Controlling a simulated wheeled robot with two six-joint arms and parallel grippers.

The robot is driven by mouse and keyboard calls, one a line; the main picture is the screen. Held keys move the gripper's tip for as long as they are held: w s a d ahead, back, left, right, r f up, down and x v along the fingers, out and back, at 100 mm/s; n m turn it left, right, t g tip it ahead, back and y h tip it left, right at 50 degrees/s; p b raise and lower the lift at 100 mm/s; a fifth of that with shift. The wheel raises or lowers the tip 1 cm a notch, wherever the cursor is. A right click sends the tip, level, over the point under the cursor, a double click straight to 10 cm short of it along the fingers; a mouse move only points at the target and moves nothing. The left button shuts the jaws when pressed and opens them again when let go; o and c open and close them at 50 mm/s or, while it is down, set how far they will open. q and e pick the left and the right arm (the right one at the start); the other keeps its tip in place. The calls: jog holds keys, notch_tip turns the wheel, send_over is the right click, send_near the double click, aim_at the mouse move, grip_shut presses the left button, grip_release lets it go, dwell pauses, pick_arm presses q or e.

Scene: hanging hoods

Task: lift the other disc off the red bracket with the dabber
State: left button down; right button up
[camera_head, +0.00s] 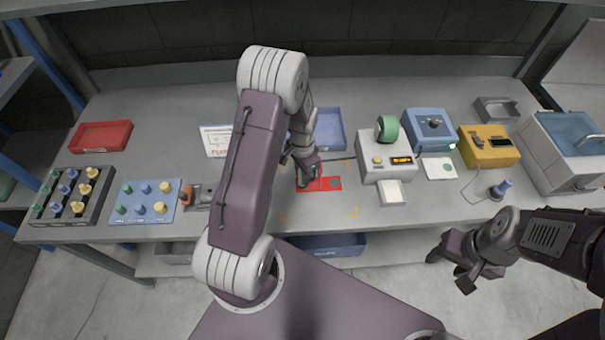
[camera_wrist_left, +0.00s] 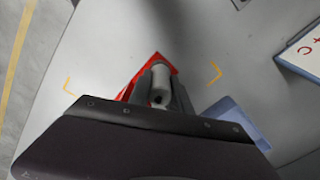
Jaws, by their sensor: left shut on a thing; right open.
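The red bracket (camera_head: 314,186) lies flat on the table within orange corner marks. A dark round disc (camera_head: 334,182) shows on its right part. My left gripper (camera_head: 305,168) is above the bracket's left part. In the left wrist view its fingers (camera_wrist_left: 159,84) are shut on a pale cylinder, apparently the dabber (camera_wrist_left: 160,78), with the red bracket (camera_wrist_left: 137,82) below. The dabber's lower tip is hidden, so I cannot tell whether it touches anything. My right gripper (camera_head: 466,270) is open and empty, in front of the table at the right.
A grey device with a green roll (camera_head: 386,129) stands right of the bracket, beside a blue box (camera_head: 428,130) and a yellow box (camera_head: 488,146). A blue bin (camera_head: 326,128) is behind. Peg boards (camera_head: 148,201) and a red tray (camera_head: 101,136) are left.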

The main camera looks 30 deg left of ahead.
pick_arm(q)
jog(key=shift+r+p, duration=3.15)
jog(key=shift+r, duration=0.4)
jog(key=shift+f, duration=0.1)
